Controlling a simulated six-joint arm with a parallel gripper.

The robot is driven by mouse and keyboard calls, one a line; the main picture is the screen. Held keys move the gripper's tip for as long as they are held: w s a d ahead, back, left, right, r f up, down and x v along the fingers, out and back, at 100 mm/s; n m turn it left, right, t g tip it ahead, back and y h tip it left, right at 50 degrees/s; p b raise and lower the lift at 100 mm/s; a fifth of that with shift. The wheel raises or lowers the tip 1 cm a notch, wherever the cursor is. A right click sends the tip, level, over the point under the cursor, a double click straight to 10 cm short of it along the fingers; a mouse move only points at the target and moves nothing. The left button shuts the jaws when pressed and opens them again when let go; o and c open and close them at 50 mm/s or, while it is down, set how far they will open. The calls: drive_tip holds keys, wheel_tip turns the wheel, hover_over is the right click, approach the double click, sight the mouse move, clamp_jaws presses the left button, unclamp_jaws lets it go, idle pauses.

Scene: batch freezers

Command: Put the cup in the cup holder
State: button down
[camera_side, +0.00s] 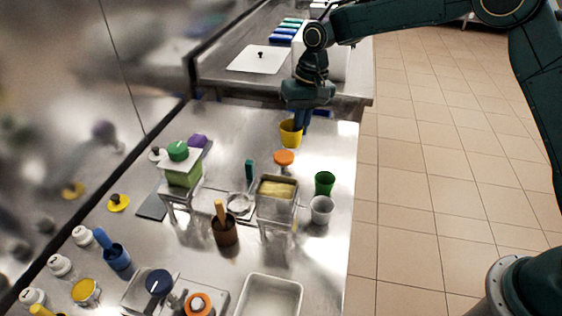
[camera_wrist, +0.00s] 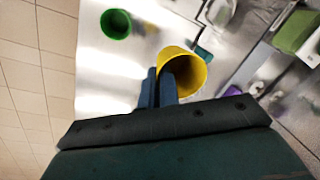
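A yellow cup (camera_side: 289,136) is at the far right part of the steel counter, below my gripper (camera_side: 301,124). In the wrist view the yellow cup (camera_wrist: 190,74) shows its open mouth. My gripper's two blue fingers (camera_wrist: 158,88) are close together at the cup's near left rim, with the cup wall seemingly pinched between them. I cannot tell whether the cup's base touches the counter. A green cup (camera_side: 324,182) and a pale grey cup (camera_side: 321,209) stand nearer the camera by the counter's right edge. I cannot identify a cup holder for certain.
An orange-topped item (camera_side: 284,158) is close to the yellow cup. A metal container with yellow contents (camera_side: 277,190) stands on a raised frame. A green-lidded dispenser (camera_side: 183,168) is left. The counter's right edge drops to the tiled floor (camera_side: 440,180).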

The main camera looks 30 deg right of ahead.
wheel_tip(320, 180, up, 7)
drive_tip(key=m, duration=0.1)
hover_over(245, 203)
drive_tip(key=shift+s+d+r, duration=0.15)
drive_tip(key=shift+d, duration=0.2)
wheel_tip(245, 203, down, 20)
drive_tip(key=shift+f, duration=0.1)
idle(0.4)
drive_tip(key=c, duration=1.6)
unclamp_jaws()
drive_tip(key=shift+c, duration=0.2)
wheel_tip(245, 203, up, 12)
drive_tip(key=d, duration=0.1)
drive_tip(key=shift+s+d, duration=0.25)
drive_tip(key=shift+d, duration=0.1)
